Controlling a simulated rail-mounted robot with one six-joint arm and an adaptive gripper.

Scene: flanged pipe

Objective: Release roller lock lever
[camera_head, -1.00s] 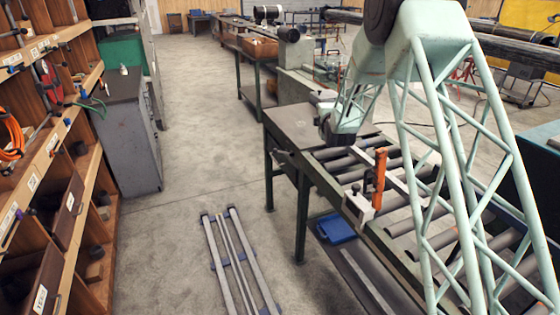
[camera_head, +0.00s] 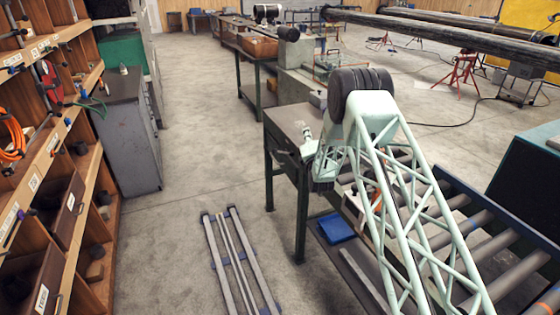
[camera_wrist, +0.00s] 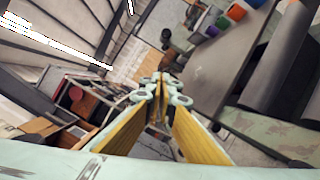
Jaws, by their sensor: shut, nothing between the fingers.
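The roller lock lever is an orange upright bar on the near side of the roller table (camera_head: 480,225). In the head view only slivers of the orange lever (camera_head: 377,203) show through the lattice of my arm, so I cannot tell its exact position. My gripper (camera_wrist: 160,84) is shut and empty in the wrist view, its yellow-padded fingers together. The wrist view shows a table surface (camera_wrist: 222,62) and dark rollers (camera_wrist: 272,65) to the right of the fingers. I cannot make out the lever there. My wrist is over the left end of the roller table in the head view.
A blue tray (camera_head: 336,228) lies under the table. Metal rails (camera_head: 240,262) lie on the floor left of it. Wooden shelving (camera_head: 62,165) lines the left side, with a grey cabinet (camera_head: 132,130) beside it.

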